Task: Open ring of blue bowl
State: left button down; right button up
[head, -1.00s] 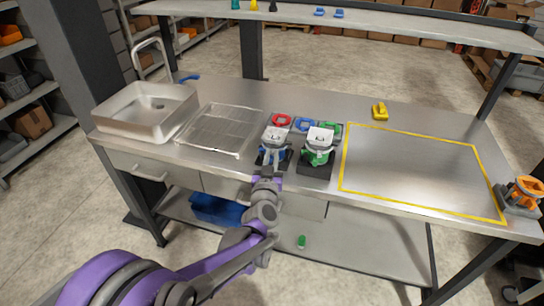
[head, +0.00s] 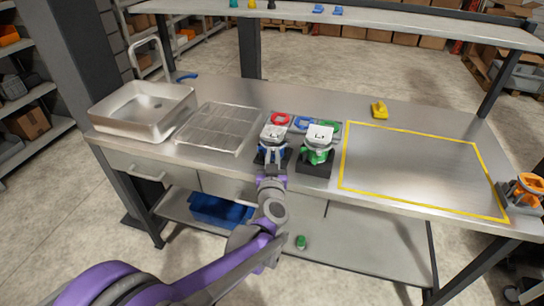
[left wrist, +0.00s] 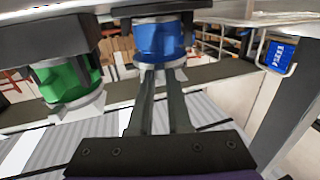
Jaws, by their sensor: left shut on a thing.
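The blue bowl (head: 269,153) sits under a white-topped dispenser at the front of the table, left of a similar dispenser with a green bowl (head: 316,154). My left gripper (head: 271,168) reaches it from the front edge. In the left wrist view the blue bowl (left wrist: 162,40) is at top centre, with a pale ring (left wrist: 148,73) along its edge. The left fingers (left wrist: 160,75) are close together and shut at this ring, covering part of it. The green bowl (left wrist: 68,80) stands at left there. My right gripper is not in view.
A wire rack (head: 215,128) and a steel sink (head: 143,110) stand to the left. Red (head: 281,119), blue (head: 304,122) and green (head: 331,127) pieces lie behind the dispensers. The yellow-outlined area (head: 420,170) at right is clear.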

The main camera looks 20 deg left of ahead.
aim_at(281, 145)
pick_arm(q)
jog(key=shift+w+d+f+n+g+y+b, duration=0.2)
jog(key=shift+d+n+g+y+b, duration=0.1)
jog(key=shift+d+n+y+b, duration=0.5)
jog(key=shift+y+b, duration=0.45)
jog(key=shift+y, duration=0.25)
jog(key=n+g+y, duration=0.1)
jog(key=w+d+n+g+y, duration=0.1)
jog(key=y, duration=0.1)
jog(key=shift+d+r+n, duration=0.1)
jog(key=shift+d+n, duration=0.15)
jog(key=shift+n, duration=0.15)
jog(key=shift+w+d+n+g+y, duration=0.2)
jog(key=shift+n+g+y, duration=0.35)
jog(key=shift+y, duration=0.1)
jog(key=shift+w+d+n+g+y, duration=0.15)
jog(key=shift+n+g+y, duration=0.3)
jog(key=shift+g+y, duration=0.15)
jog(key=shift+w+d+n+g+y, duration=0.2)
jog(key=shift+n+g+y, duration=0.35)
jog(key=shift+y, duration=0.1)
jog(key=shift+r, duration=0.1)
jog(key=c, duration=0.8)
grip_release()
jog(key=shift+c, duration=0.2)
